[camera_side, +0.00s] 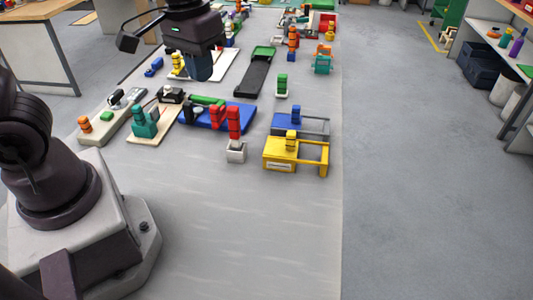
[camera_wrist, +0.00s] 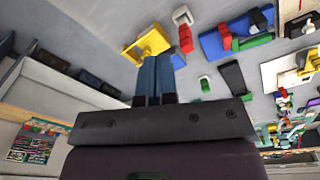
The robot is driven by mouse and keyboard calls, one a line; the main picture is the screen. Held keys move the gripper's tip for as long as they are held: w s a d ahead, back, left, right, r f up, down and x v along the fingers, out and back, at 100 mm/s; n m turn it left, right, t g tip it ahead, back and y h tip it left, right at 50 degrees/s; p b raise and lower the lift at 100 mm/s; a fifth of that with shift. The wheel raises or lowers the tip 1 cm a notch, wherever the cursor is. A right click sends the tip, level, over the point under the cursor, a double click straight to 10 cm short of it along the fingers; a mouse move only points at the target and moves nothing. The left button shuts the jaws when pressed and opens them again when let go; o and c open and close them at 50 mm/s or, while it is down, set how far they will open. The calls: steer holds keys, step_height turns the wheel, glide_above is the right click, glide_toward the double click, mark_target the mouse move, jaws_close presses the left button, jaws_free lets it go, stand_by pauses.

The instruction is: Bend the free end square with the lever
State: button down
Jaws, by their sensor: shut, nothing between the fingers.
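No part is plainly marked as the lever or free end; the likeliest is the blue board (camera_side: 244,117) with a green bar (camera_side: 207,100) and a red upright piece (camera_side: 213,116) on it. In the wrist view the blue board (camera_wrist: 209,46) is at the upper right, with red (camera_wrist: 225,37) and green (camera_wrist: 250,42) parts. My gripper (camera_side: 200,76) is in the air above the far part of the table, apart from the board. In the wrist view my gripper (camera_wrist: 156,60) has its blue fingers together, with nothing between them.
A red upright in a white block (camera_side: 236,156), a yellow box with a frame (camera_side: 280,157) and a blue framed box (camera_side: 312,126) stand near the board. A black ramp (camera_side: 254,78) and small fixtures (camera_side: 145,127) surround it. The table's near part (camera_side: 240,235) is clear.

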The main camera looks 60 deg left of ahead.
steer(key=s+d+r+m+t, duration=0.2)
steer(key=s+r+m+t, duration=0.1)
steer(key=s+r, duration=0.4)
steer(key=shift+s+t, duration=0.65)
steer(key=shift+t, duration=0.15)
